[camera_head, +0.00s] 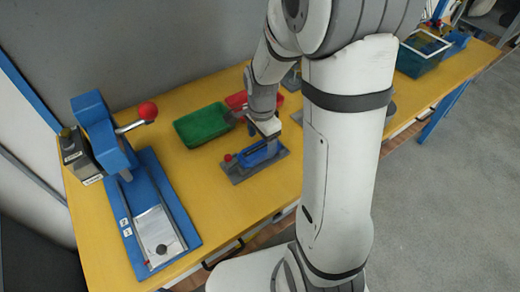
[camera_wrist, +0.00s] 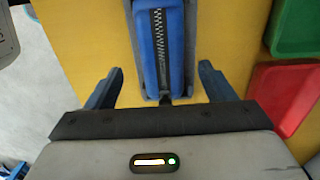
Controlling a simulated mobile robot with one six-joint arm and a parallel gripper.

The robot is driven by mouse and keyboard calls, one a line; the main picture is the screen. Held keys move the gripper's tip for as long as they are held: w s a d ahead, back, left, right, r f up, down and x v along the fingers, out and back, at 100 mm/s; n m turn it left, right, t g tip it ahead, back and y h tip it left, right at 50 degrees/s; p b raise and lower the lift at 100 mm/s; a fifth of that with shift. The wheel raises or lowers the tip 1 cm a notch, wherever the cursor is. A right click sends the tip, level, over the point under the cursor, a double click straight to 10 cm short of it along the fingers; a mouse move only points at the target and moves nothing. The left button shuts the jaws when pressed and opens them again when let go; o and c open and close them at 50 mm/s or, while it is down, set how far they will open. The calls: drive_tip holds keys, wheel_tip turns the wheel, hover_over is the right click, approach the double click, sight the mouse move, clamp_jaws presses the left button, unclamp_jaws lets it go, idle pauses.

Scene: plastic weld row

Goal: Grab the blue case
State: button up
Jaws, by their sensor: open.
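The blue case (camera_wrist: 173,48), with a dark zipper along its middle, lies in a grey holder (camera_wrist: 189,30) on the yellow table. Its far end is cut off by the top of the wrist view. In the head view the blue case (camera_head: 262,153) sits on a grey plate (camera_head: 240,174), partly hidden by my arm. My gripper (camera_wrist: 160,70) is open, with one finger to each side of the case's near end and gaps on both sides. The fingers hold nothing. In the head view my gripper (camera_head: 267,130) is just above the case.
A green tray (camera_head: 203,124) and a red tray (camera_head: 237,100) stand behind the case; both show at right in the wrist view. A small red knob (camera_head: 228,157) is beside the case. A blue press (camera_head: 163,205) with a red-knobbed lever stands at left. Bare table lies between.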

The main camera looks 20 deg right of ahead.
sight(262, 146)
drive_tip(key=f, duration=0.4)
drive_tip(key=shift+w+d+f, duration=0.15)
drive_tip(key=shift+w+f, duration=0.05)
drive_tip(key=shift+f, duration=0.15)
drive_tip(key=shift+c, duration=0.6)
drive_tip(key=shift+r, duration=0.1)
drive_tip(key=c, duration=1.1)
